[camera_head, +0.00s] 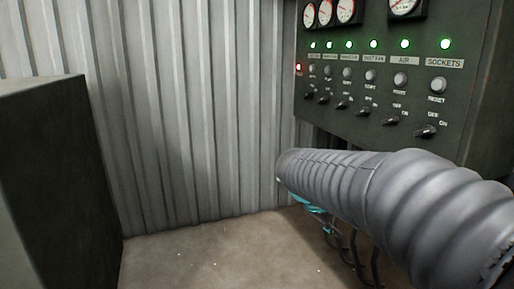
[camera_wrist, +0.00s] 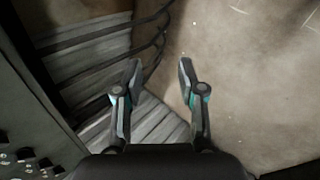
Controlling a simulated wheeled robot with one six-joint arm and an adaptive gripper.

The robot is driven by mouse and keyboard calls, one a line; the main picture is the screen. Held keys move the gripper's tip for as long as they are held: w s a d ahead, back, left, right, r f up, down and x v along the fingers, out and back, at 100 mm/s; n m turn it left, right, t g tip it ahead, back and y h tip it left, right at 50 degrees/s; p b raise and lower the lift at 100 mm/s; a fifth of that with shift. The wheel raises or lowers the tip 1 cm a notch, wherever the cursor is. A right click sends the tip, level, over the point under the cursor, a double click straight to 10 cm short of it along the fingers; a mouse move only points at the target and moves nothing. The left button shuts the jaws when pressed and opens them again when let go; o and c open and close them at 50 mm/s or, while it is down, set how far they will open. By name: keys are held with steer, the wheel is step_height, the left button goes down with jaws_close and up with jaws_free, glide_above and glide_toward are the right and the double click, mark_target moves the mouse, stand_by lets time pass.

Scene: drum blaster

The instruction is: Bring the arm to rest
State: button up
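My gripper (camera_wrist: 160,76) shows in the wrist view with its two fingers apart and nothing between them. It hangs over the corrugated wall's foot and the bare floor. In the head view my arm, in a grey ribbed sleeve, reaches from the lower right toward the middle, in front of and below the control panel (camera_head: 385,128). Only a teal bit of the gripper end shows below the sleeve there; the rest is hidden behind it.
The panel has gauges, several lit green lamps, one red lamp (camera_head: 298,67) and a row of switches. Dark cables (camera_wrist: 153,50) hang beneath it. A corrugated metal wall (camera_head: 190,110) stands behind. A dark cabinet (camera_head: 50,190) stands at left. The floor (camera_head: 220,255) between is clear.

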steer(key=s+a+r+m+y+p, duration=0.1)
steer(key=s+m+y+p, duration=0.1)
steer(key=s, duration=0.5)
steer(key=s+a+r+m+t+y+p, duration=0.1)
steer(key=s+m+y+p, duration=0.1)
steer(key=s, duration=0.6)
steer(key=s+a+r+m+y+p, duration=0.1)
steer(key=s+a+m+y+p, duration=0.1)
steer(key=s, duration=0.5)
steer(key=shift+s+r+m+t+y+p, duration=0.15)
steer(key=shift+r+m+t+y+p, duration=0.3)
steer(key=shift+p, duration=0.6)
steer(key=shift+f, duration=0.1)
